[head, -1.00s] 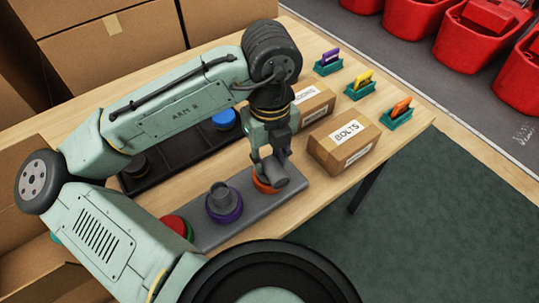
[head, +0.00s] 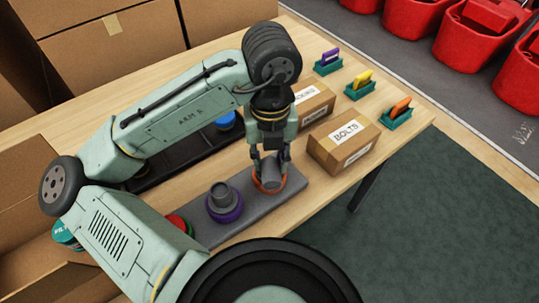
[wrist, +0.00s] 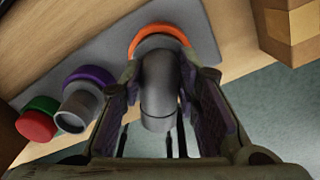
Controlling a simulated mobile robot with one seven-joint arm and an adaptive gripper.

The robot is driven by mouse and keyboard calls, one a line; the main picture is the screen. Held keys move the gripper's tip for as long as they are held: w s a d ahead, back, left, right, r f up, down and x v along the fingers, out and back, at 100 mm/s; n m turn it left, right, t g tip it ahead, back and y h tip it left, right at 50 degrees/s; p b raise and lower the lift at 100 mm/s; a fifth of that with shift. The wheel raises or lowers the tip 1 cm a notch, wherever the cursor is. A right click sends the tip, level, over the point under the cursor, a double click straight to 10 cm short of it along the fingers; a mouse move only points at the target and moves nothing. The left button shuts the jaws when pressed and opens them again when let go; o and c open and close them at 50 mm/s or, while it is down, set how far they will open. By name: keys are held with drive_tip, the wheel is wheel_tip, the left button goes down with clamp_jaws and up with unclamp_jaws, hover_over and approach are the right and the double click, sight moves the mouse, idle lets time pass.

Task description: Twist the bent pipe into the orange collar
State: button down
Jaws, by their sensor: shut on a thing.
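The bent pipe (wrist: 160,88) is a dark grey elbow. It stands at the orange collar (wrist: 160,33), its lower end at the collar's ring; how deep it sits is hidden. My gripper (head: 270,172) is shut on the bent pipe, with a finger on either side of it in the wrist view (wrist: 162,100). In the head view the bent pipe (head: 271,174) shows between the fingers, and the orange collar (head: 268,188) shows around its base. The collar is at the right end of a grey plate (head: 292,186).
A purple collar (head: 224,207) with a grey pipe piece and a red-and-green part (wrist: 37,120) stand along the plate to the left. A BOLTS box (head: 345,142) stands close to the right. A dark tray (head: 165,172) with a blue piece (head: 226,121) lies behind.

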drive_tip(key=shift+m, duration=0.8)
drive_tip(key=shift+m, duration=0.8)
drive_tip(key=shift+m, duration=0.7)
drive_tip(key=shift+m, duration=0.8)
